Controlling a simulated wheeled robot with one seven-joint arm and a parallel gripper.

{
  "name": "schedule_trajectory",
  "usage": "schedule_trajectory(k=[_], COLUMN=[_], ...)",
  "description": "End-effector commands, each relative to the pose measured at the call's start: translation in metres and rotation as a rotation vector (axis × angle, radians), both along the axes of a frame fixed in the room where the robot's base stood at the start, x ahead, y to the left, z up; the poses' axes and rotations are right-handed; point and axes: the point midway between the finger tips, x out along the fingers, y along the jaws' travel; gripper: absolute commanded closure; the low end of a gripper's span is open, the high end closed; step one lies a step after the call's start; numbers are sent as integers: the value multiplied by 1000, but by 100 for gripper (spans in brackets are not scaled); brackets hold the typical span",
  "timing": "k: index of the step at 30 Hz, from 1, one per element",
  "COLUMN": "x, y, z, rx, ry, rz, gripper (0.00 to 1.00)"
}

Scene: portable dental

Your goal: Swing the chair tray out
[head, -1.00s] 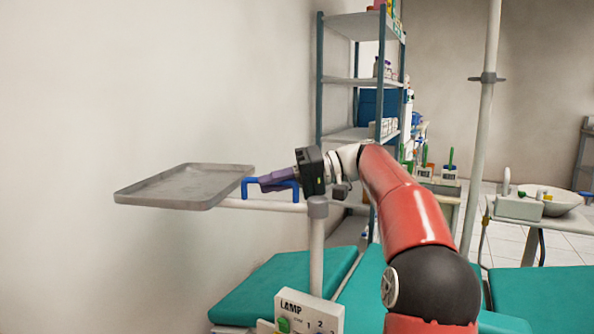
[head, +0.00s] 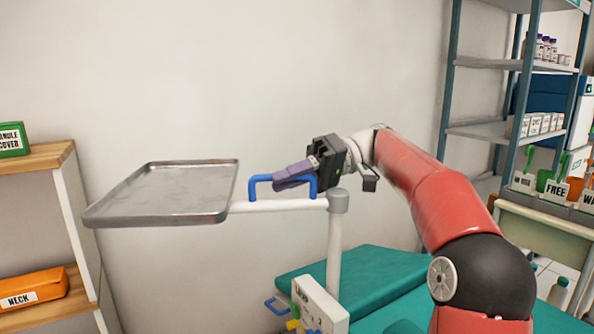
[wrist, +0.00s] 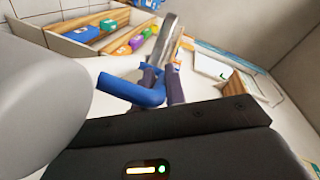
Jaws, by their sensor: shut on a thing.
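The chair tray (head: 165,192) is a flat grey metal tray on a white swing arm (head: 285,205), which joins a white post (head: 335,245) by a grey collar. A blue handle (head: 257,183) stands up from the swing arm. My gripper (head: 290,176) reaches in from the right with its purple fingers at the handle. In the wrist view the fingers close around the blue handle (wrist: 130,90), and the tray (wrist: 158,42) shows edge-on beyond it. The tray looks level and empty.
A wooden shelf (head: 50,160) with a green box and an orange NECK box (head: 30,290) stands left of the tray. A LAMP control box (head: 318,305) and the teal chair (head: 385,280) lie below my arm. A metal rack (head: 490,130) stands at the right.

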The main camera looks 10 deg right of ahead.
Motion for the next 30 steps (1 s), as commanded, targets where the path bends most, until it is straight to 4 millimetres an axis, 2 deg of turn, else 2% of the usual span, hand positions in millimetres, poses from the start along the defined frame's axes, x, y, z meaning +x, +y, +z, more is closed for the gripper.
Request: schedule_trajectory(k=[9, 22, 23, 27, 30], x=[-7, -8, -8, -8, -7], y=[2, 2, 2, 2, 2], z=[-1, -2, -2, -1, -1], rx=[-5, -3, -3, -2, -2], ry=[3, 3, 3, 2, 1], rz=[76, 88, 88, 86, 84], gripper=[100, 100, 85, 66, 66])
